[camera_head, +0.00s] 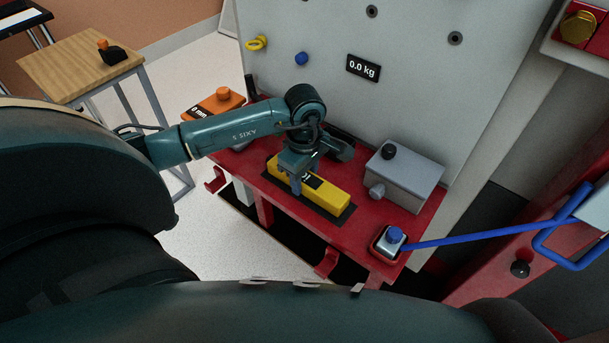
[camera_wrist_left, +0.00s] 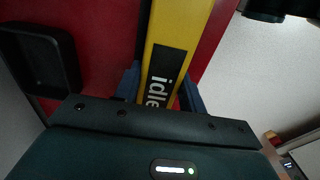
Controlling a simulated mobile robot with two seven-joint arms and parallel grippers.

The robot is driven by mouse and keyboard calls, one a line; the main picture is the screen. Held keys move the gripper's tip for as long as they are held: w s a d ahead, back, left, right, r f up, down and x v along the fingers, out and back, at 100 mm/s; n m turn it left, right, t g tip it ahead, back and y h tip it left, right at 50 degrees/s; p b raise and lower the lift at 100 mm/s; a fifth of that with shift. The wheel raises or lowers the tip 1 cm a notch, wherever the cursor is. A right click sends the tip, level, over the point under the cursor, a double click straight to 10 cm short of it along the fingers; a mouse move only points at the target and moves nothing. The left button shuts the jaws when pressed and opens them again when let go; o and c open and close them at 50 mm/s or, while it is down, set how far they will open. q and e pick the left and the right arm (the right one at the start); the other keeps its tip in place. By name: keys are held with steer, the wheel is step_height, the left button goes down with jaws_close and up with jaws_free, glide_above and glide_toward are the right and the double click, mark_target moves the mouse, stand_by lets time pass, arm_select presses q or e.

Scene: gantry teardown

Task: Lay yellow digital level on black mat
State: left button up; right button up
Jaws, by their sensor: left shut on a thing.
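The yellow digital level (camera_head: 325,194) lies lengthwise over the black mat (camera_head: 346,215) on the red bench. Dark mat edges show along its near side and right end; I cannot tell whether it touches the mat. My left gripper (camera_head: 303,184) comes down from above and is shut on the level near its middle. In the left wrist view the level (camera_wrist_left: 177,28) runs between the fingers of the gripper (camera_wrist_left: 160,92), and its dark display reads "idle". My right gripper is not in view.
A pale panel (camera_head: 340,100) rises behind. A blue bar (camera_head: 480,232) crosses at right.

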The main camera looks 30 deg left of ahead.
arm_select(q)
steer(key=shift+f+b, duration=0.25)
steer(key=shift+b, duration=0.1)
stand_by(0.3)
steer(key=o, duration=1.3)
steer(key=shift+c, duration=0.2)
step_height(320, 180, up, 13)
steer(key=p, duration=0.2)
